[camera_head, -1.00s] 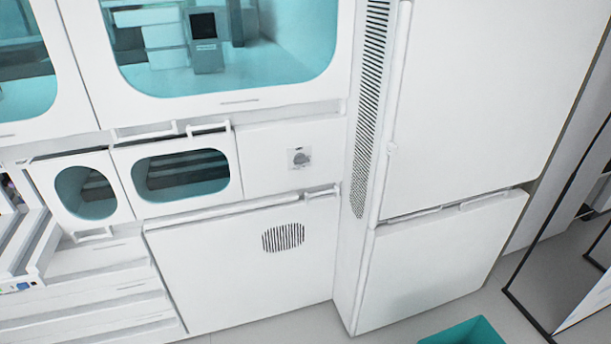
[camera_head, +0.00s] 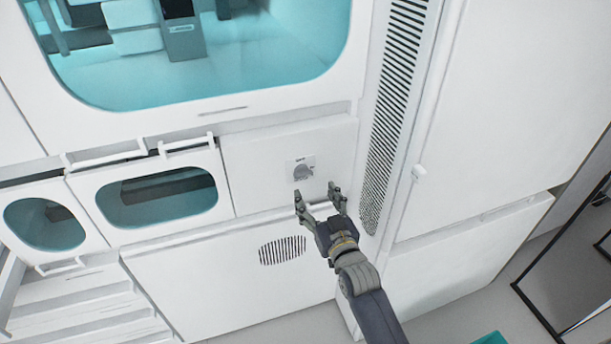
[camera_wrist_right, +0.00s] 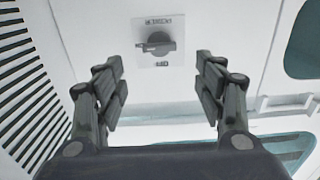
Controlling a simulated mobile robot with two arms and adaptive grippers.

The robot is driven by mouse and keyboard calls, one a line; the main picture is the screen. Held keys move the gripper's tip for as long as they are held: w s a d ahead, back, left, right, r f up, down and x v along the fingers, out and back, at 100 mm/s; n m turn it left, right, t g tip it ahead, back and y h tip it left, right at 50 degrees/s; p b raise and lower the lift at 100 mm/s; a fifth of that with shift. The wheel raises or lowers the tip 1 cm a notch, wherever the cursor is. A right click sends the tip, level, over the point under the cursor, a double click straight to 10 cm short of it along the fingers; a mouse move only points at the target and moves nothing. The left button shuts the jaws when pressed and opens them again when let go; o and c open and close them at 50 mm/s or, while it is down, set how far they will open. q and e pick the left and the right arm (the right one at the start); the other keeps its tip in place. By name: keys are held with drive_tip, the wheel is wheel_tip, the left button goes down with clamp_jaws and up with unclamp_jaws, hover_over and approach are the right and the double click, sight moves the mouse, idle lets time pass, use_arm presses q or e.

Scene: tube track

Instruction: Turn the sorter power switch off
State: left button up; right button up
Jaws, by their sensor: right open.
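The sorter power switch (camera_head: 301,171) is a grey rotary knob on a small light plate, set in a white panel of the machine front. In the right wrist view the switch (camera_wrist_right: 158,44) shows upside down, with "POWER" lettering on its plate, beyond and between the fingertips. My right gripper (camera_head: 319,197) is open and empty, a little below and to the right of the switch in the head view, apart from it. Its two fingers also show in the right wrist view (camera_wrist_right: 160,82). My left gripper is not in view.
A handle bar (camera_head: 287,214) runs below the switch panel, close to my right gripper. A vented column (camera_head: 392,125) stands to the right. Windowed doors (camera_head: 157,196) with handles lie to the left. A teal bin (camera_head: 489,338) is on the floor at lower right.

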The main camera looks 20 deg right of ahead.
sight(304, 175)
drive_tip(key=w, duration=0.9)
drive_tip(key=shift+a+f+p, duration=0.1)
drive_tip(key=shift+a+p, duration=0.05)
drive_tip(key=shift+p, duration=0.15)
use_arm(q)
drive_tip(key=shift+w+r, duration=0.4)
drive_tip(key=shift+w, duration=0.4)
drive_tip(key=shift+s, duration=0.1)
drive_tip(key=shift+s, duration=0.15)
use_arm(e)
drive_tip(key=c, duration=1.1)
